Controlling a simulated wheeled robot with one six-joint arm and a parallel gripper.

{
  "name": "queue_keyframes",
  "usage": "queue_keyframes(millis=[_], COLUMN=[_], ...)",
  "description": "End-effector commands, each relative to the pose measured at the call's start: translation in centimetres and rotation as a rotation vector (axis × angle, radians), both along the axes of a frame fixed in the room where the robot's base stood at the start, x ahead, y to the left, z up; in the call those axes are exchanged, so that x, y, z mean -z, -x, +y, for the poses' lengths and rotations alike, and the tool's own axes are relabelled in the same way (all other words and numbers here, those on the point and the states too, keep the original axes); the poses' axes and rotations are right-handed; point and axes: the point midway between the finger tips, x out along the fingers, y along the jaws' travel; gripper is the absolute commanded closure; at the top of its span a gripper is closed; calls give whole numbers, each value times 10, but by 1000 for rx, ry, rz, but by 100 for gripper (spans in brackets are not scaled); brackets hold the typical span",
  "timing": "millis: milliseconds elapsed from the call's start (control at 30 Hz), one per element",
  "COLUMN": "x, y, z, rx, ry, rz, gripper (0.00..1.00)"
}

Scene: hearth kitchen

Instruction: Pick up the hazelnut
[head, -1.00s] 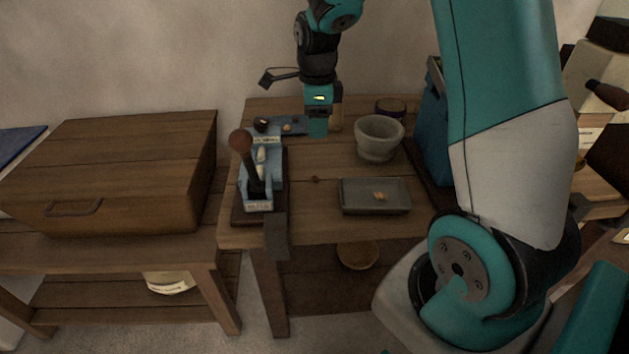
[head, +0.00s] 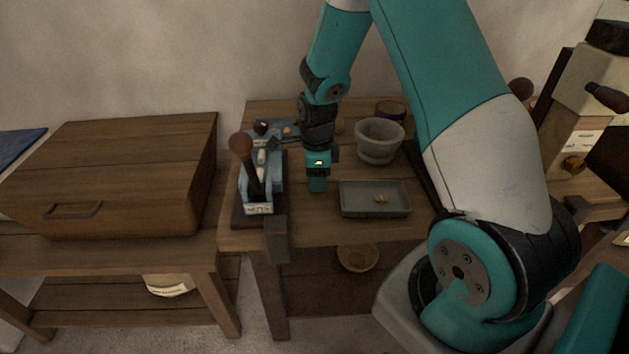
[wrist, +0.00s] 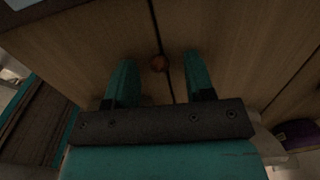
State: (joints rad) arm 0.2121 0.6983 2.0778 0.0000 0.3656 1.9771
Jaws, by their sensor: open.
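The hazelnut (wrist: 159,63) is a small round reddish-brown nut on the wooden table, beside a dark seam between planks. In the wrist view it shows between the two teal fingers, with space on both sides. In the head view my gripper hides it. My gripper (head: 317,186) points down over the table, open and empty, between the blue holder and the grey tray. How far the fingertips are above the table is hard to tell.
A grey tray (head: 357,210) with small tan pieces lies close on the right. A stone mortar (head: 379,143) stands behind it. A pale blue holder (head: 270,183) with a dark-handled, round-topped tool (head: 241,147) stands on the left.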

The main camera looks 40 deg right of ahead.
Motion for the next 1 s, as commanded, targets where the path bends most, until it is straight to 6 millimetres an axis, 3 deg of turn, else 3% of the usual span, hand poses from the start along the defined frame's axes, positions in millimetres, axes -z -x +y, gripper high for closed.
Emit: queue_keyframes(millis=[167,367,800,1000], x=[0,0,-2,-18], y=[0,0,0,-1], z=[0,0,0,0], rx=[0,0,0,0], ry=[1,0,1,1], rz=[-1,0,-1,-4], gripper=[53,99,100,100])
